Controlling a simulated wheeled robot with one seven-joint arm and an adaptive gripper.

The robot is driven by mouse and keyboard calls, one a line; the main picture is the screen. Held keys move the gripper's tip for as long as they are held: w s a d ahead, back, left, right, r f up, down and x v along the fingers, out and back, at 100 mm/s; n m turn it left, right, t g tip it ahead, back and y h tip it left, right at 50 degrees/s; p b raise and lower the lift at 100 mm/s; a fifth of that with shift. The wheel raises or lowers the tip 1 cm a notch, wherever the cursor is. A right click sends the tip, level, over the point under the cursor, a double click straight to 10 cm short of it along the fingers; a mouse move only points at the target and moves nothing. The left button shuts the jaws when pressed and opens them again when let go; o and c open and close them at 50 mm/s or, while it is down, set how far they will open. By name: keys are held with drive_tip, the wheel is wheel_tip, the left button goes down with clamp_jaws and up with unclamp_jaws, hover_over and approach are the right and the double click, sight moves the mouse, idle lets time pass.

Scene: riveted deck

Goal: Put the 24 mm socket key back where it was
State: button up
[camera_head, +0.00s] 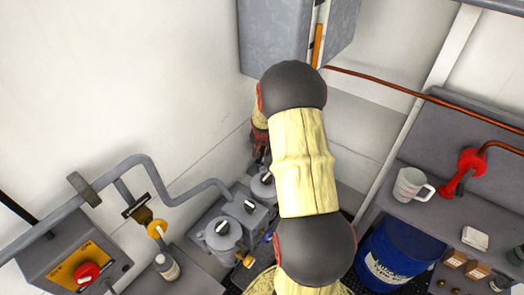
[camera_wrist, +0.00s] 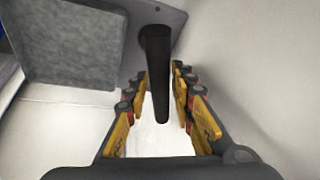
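In the wrist view, a straight black rod (camera_wrist: 162,85), which looks like the socket key's shank, juts from a grey plate (camera_wrist: 110,12) towards the camera. The fingers of my gripper (camera_wrist: 161,88) stand on either side of the rod, with pale gaps between it and the yellow pads. My gripper is open and does not appear to grip the rod. I cannot tell the key's size or what holds its far end. In the head view my arm covers most of the gripper and the key.
A grey wall cabinet (camera_head: 272,28) hangs above. Valves (camera_head: 222,232), pipes and a control box (camera_head: 75,268) with a red knob lie left. At right, a white mug (camera_head: 410,184) stands on a shelf near a red fitting (camera_head: 463,170), above a blue drum (camera_head: 395,255).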

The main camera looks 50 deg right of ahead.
drive_tip(key=shift+o, duration=0.9)
drive_tip(key=shift+r, duration=0.6)
drive_tip(key=p+v, duration=0.1)
drive_tip(key=v, duration=1)
drive_tip(key=s+a+r+n+t+y, duration=0.1)
drive_tip(key=a+r+n, duration=0.2)
drive_tip(key=a+r, duration=0.6)
drive_tip(key=s+a+r+n+t, duration=0.1)
drive_tip(key=s+a+r+n, duration=0.15)
drive_tip(key=a+r, duration=0.7)
drive_tip(key=s+a+n+y, duration=0.1)
drive_tip(key=s+a+n, duration=0.2)
drive_tip(key=s+a, duration=0.4)
drive_tip(key=s+a+n+y, duration=0.1)
drive_tip(key=s+a+n, duration=0.3)
drive_tip(key=a, duration=0.9)
drive_tip(key=s, duration=0.3)
drive_tip(key=shift+s+a+r, duration=0.2)
drive_tip(key=shift+a+r, duration=0.05)
drive_tip(key=shift+r, duration=0.1)
